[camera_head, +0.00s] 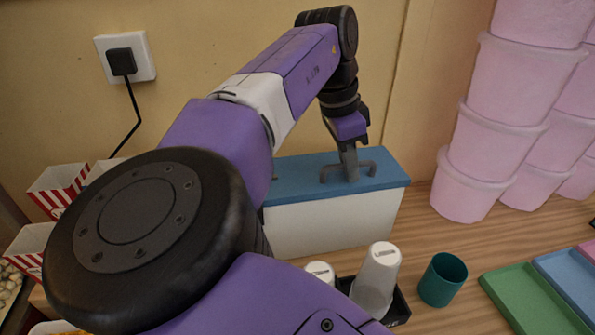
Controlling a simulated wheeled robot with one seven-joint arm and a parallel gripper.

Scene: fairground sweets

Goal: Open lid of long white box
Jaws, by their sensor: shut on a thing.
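The long white box (325,226) stands on the wooden counter against the wall. Its blue lid (300,164) lies on top and looks closed. A grey handle (368,165) stands up from the lid. My gripper (349,174) points down over the lid and is shut on the handle near its middle. The fingertips are small in this view, and part of the handle is behind them. My arm hides the left end of the box and lid.
Stacked pink tubs (513,130) stand right of the box. In front are white cups (377,275) in a black tray, a teal cup (442,279) and a green tray (533,302). Striped popcorn boxes (62,187) stand left. A plug (121,61) with a cord is on the wall.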

